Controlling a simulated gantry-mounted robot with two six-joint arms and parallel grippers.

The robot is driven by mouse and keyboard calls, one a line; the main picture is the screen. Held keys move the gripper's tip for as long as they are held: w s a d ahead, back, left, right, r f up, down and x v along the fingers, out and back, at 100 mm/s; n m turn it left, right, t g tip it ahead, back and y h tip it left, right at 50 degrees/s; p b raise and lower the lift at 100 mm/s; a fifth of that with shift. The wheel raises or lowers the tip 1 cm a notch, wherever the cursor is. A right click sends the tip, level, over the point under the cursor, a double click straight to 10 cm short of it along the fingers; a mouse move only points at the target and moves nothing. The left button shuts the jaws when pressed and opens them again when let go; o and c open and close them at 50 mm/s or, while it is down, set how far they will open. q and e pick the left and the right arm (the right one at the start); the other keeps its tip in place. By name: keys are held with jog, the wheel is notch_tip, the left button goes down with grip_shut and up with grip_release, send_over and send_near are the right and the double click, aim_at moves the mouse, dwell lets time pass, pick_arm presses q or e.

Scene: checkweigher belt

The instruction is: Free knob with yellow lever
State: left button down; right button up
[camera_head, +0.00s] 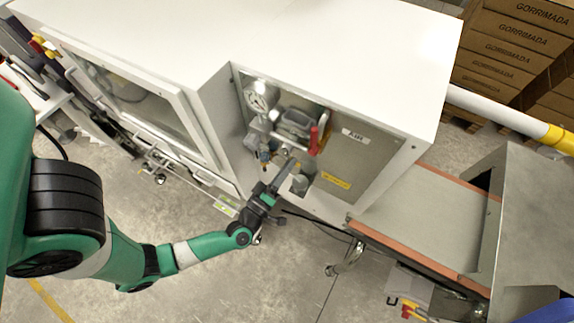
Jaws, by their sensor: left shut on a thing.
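An open recess in the white cabinet holds a grey panel (370,165) with several small fittings. My left gripper (289,164) reaches into the recess from below left. It is shut on a small part at the lower fittings, which looks like the knob; the fingers mostly hide it. My right gripper is out of view.
A red handle (314,140) and a round gauge (257,97) sit above the fingertips. The cabinet's side wall (218,125) stands close left of the recess. A conveyor belt (425,215) runs out at right. Cardboard boxes (500,50) are stacked at the back right.

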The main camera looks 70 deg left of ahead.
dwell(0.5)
pick_arm(q)
jog(key=c, duration=0.8)
grip_release()
jog(key=shift+c, duration=0.2)
jog(key=v, duration=1.1)
jog(key=shift+s+d, duration=0.15)
jog(key=shift+s, duration=0.1)
jog(key=shift+w+d, duration=0.1)
